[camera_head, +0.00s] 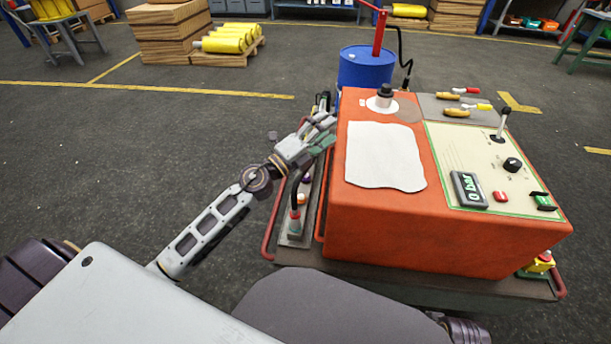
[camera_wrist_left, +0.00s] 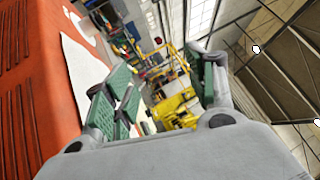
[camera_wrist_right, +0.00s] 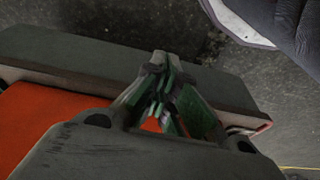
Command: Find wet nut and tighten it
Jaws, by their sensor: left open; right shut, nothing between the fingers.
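My left gripper (camera_head: 325,133) is open and empty beside the left edge of the orange machine (camera_head: 450,237), near its white sheet (camera_head: 384,156). In the left wrist view its green-padded fingers (camera_wrist_left: 165,88) stand apart, with the orange machine side (camera_wrist_left: 35,95) at left. I cannot tell any nut or wetness. My right gripper (camera_wrist_right: 165,92) is shut and empty in the right wrist view, outside the head view.
The machine top carries a gauge reading 0 bar (camera_head: 469,190), a black knob (camera_head: 512,164), a lever (camera_head: 503,122) and screwdrivers (camera_head: 457,112). A blue drum (camera_head: 366,68) stands behind. Red rails (camera_head: 272,222) edge the cart.

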